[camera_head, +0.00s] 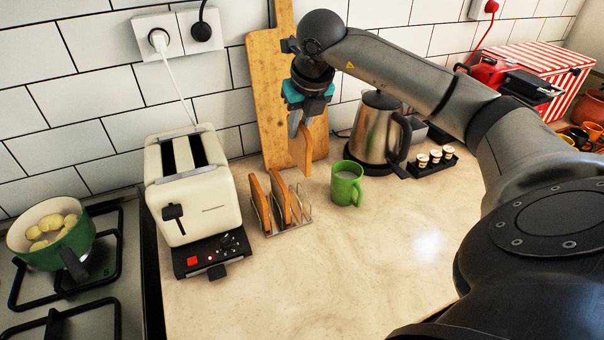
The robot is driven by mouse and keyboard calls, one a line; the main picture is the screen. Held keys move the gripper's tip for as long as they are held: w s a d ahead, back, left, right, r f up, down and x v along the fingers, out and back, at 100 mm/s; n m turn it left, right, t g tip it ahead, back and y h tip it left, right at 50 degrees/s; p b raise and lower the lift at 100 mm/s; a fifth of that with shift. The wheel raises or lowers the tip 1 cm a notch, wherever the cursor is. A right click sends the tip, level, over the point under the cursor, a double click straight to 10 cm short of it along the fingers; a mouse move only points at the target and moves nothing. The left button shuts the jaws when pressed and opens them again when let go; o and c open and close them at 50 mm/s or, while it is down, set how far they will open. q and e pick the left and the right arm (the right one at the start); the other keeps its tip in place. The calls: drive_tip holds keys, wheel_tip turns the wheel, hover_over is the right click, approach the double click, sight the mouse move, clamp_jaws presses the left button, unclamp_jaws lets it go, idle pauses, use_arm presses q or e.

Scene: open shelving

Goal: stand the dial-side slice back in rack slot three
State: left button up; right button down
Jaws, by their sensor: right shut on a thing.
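My right gripper (296,124) is shut on a brown toast slice (302,152) and holds it upright, fingers pointing down, behind and above the right part of the wire toast rack (304,214). The rack stands on the worktop and holds two slices, a left one (259,201) and one to its right (279,196). Its right-hand wires look empty. The cream toaster (205,210) stands left of the rack, with its dials (228,242) on the front base. Its two slots look dark and empty. My left gripper is out of view.
A green mug (346,187) stands close right of the rack, with a steel kettle (375,135) behind it. A wooden board (268,90) leans on the wall behind the gripper. A green pot (50,245) sits on the hob. The front worktop is clear.

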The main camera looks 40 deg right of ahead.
sight(310, 141)
wheel_tip(310, 141, down, 13)
drive_tip(key=shift+r+b, duration=0.1)
drive_tip(key=shift+b, duration=0.45)
drive_tip(key=c, duration=0.9)
unclamp_jaws()
drive_tip(key=v, duration=1.2)
drive_tip(key=shift+r+p, duration=0.1)
drive_tip(key=shift+p, duration=0.3)
